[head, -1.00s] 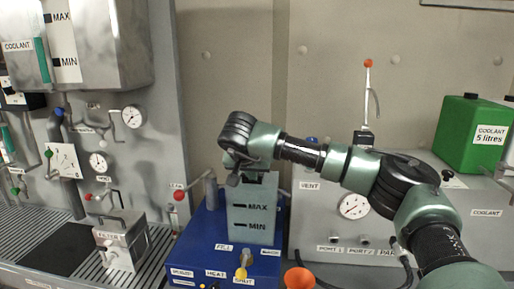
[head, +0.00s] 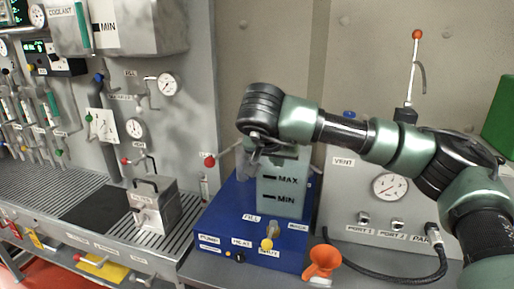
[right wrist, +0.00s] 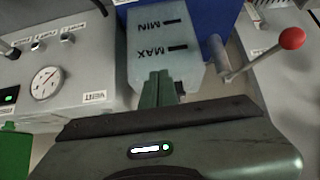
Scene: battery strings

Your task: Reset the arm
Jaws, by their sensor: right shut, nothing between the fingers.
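My right arm reaches in from the right in the head view. Its right gripper (head: 254,152) hangs over the translucent tank (head: 285,196) marked MAX and MIN, on the blue unit (head: 219,224). In the right wrist view the closed green fingers (right wrist: 158,86) are together with nothing between them, in front of the tank (right wrist: 158,40). I cannot tell whether they touch it. My left gripper is not in view.
A red-knobbed lever (head: 210,161) stands left of the tank, close to the right gripper. An orange funnel (head: 322,262) stands right of the blue unit. A grey gauge box (head: 378,212) with a black hose is under the arm. A filter box (head: 153,206) sits on the left grating.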

